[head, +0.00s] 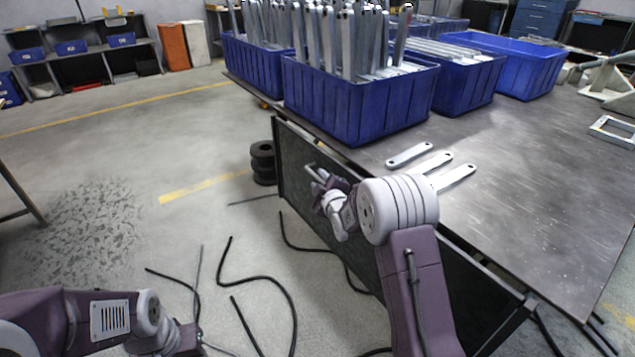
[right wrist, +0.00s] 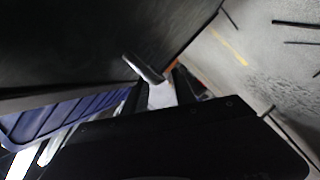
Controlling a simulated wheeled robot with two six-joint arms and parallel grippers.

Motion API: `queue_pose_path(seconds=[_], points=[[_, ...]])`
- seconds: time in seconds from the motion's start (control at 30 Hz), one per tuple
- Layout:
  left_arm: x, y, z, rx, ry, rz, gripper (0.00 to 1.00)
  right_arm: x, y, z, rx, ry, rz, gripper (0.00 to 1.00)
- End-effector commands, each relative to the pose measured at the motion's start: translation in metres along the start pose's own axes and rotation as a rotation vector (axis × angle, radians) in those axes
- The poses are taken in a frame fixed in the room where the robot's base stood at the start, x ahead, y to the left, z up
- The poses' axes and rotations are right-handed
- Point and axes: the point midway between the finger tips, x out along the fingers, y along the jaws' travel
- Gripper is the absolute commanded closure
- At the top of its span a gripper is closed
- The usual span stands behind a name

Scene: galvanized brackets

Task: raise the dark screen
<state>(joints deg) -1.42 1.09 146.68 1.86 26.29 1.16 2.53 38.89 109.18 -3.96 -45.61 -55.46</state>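The dark screen (head: 298,178) is a framed black panel that hangs slanting along the near left edge of the table. It also fills the upper left of the right wrist view (right wrist: 60,45). A pale bar handle (head: 311,171) stands out from its face. My right gripper (head: 321,184) is at this handle, in front of the screen. In the right wrist view its dark fingers lie on either side of a bright piece beside the handle bar (right wrist: 143,68); whether they press on it cannot be told. My left arm is at the lower left, with its fingers out of sight.
The metal table (head: 540,190) holds blue bins (head: 355,105) with upright galvanized strips. Several loose flat brackets (head: 410,155) lie near the table edge above the screen. Black hoses (head: 270,285) and stacked black rings (head: 263,163) are on the floor. The floor at left is mostly open.

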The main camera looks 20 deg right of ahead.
Motion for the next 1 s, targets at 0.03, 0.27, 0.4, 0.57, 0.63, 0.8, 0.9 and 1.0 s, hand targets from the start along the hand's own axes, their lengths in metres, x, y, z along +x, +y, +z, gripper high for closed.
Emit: queue_pose_path(seconds=[0.03, 0.27, 0.4, 0.57, 0.63, 0.8, 0.9, 1.0], points=[[0.007, 0.0, 0.001, 0.0, 0.0, 0.0, 0.56, 0.009, -0.003, 0.002, 0.0, 0.001, 0.001, 0.68], [0.011, 0.0, 0.001, 0.0, 0.0, 0.0, 0.56, 0.027, -0.001, 0.0, 0.0, 0.0, 0.0, 0.68], [0.011, 0.0, 0.001, 0.0, 0.0, 0.0, 0.56, 0.027, 0.0, 0.0, 0.0, 0.0, 0.0, 0.68], [0.011, 0.0, 0.001, 0.0, 0.0, 0.0, 0.56, 0.027, 0.0, 0.0, 0.0, 0.0, 0.0, 0.9], [0.011, 0.0, 0.001, 0.0, 0.0, 0.0, 0.56, 0.027, 0.0, 0.0, 0.0, 0.0, 0.0, 1.0], [0.011, 0.0, 0.001, 0.0, 0.0, 0.0, 0.56, 0.026, 0.0, 0.0, 0.0, 0.0, -0.001, 1.0], [0.011, 0.0, 0.001, 0.0, 0.0, 0.0, 0.56, 0.026, 0.0, 0.0, 0.0, 0.0, -0.001, 1.0], [0.011, 0.0, 0.001, 0.0, 0.0, 0.0, 0.56, 0.026, 0.0, 0.0, 0.0, 0.0, -0.001, 1.0]])
